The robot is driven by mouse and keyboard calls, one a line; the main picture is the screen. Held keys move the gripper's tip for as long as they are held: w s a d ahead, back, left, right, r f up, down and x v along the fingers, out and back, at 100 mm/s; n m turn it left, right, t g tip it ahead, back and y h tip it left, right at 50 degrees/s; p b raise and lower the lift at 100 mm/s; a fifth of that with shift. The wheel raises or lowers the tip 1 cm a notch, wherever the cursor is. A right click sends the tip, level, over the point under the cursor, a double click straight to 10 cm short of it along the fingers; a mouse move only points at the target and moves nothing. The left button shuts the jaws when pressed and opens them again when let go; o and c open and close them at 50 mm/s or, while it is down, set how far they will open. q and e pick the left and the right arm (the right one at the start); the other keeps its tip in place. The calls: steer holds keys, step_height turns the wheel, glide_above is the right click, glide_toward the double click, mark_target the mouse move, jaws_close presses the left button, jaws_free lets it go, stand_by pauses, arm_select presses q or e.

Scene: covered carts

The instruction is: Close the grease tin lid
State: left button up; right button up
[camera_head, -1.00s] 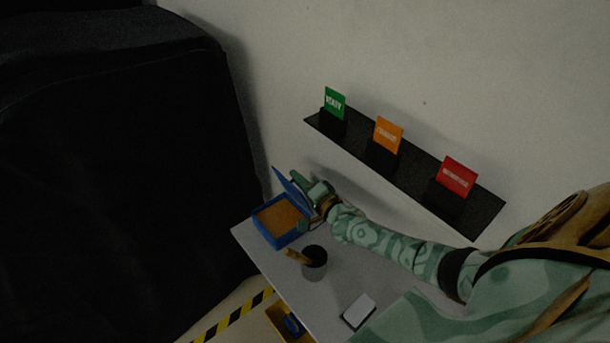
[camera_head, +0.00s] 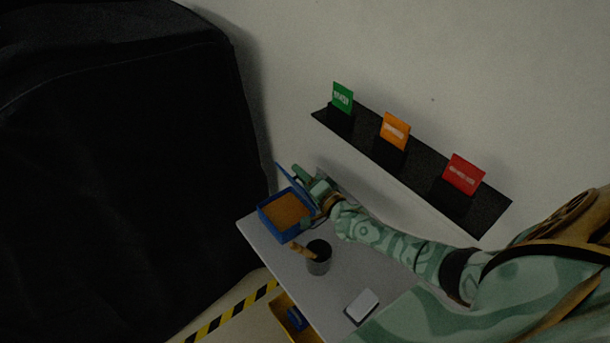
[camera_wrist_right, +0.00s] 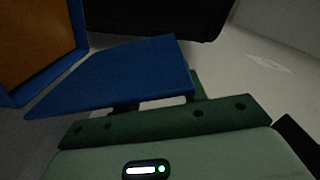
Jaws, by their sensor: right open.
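The grease tin (camera_head: 286,234) is a blue box with brown grease inside, at the far left end of the grey table. Its blue lid (camera_head: 293,187) stands raised at the tin's right rear side. In the wrist view the lid (camera_wrist_right: 120,78) is a broad blue panel right in front of my gripper, with the open tin (camera_wrist_right: 35,45) at upper left. My right gripper (camera_head: 311,191) is open at the outer side of the lid; its fingers are partly hidden behind the lid, so I cannot tell whether they touch it. My left gripper is not in view.
A dark cup (camera_head: 318,261) with a brown-handled tool stands close to the tin. A pale flat item (camera_head: 361,306) lies on the table (camera_head: 292,273). A black shelf (camera_head: 424,175) with green, orange and red cards is on the wall. A black covered bulk (camera_head: 120,170) fills the left.

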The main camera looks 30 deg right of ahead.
steer(key=s+d, duration=0.1)
steer(key=s, duration=1.5)
steer(key=shift+s+d+p, duration=0.15)
steer(key=shift+d+p, duration=0.05)
steer(key=shift+p, duration=0.25)
steer(key=shift+f, duration=0.15)
steer(key=c, duration=0.5)
steer(key=f+b, duration=0.1)
steer(key=b, duration=0.1)
steer(key=d+f+b, duration=0.1)
steer(key=shift+w+d+n+b, duration=0.3)
steer(key=shift+n+b, duration=0.1)
jaws_close()
steer(key=w+r+n+g+y+b, duration=0.1)
steer(key=w+r+y+b, duration=0.1)
steer(key=w+b, duration=0.6)
steer(key=shift+w+a+r+y, duration=0.3)
steer(key=shift+w+r, duration=0.3)
steer(key=shift+w, duration=2.7)
